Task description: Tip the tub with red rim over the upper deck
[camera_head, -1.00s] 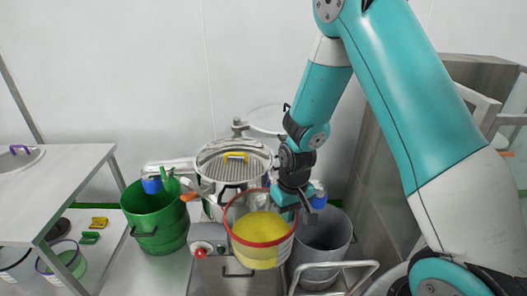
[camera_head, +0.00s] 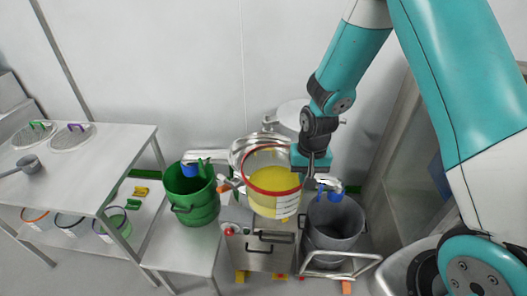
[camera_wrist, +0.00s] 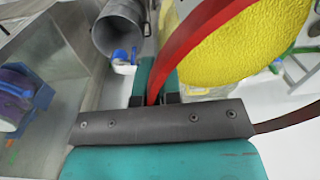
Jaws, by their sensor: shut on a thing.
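The tub with red rim (camera_head: 273,192) is clear-walled and holds yellow material. My gripper (camera_head: 309,170) is shut on its rim at the right side. In the wrist view the red rim (camera_wrist: 185,45) runs between the jaws (camera_wrist: 158,95), with the yellow material (camera_wrist: 245,45) behind it. The tub looks close to upright in the head view. It hangs in front of the round metal sieve machine (camera_head: 245,150) and hides most of it, including much of the upper deck.
A green bucket (camera_head: 192,195) stands left of the machine and a grey bucket (camera_head: 333,224) right of it. A steel table (camera_head: 80,170) at left bears two sieves and a scoop (camera_head: 28,163). Tubs stand on its lower shelf.

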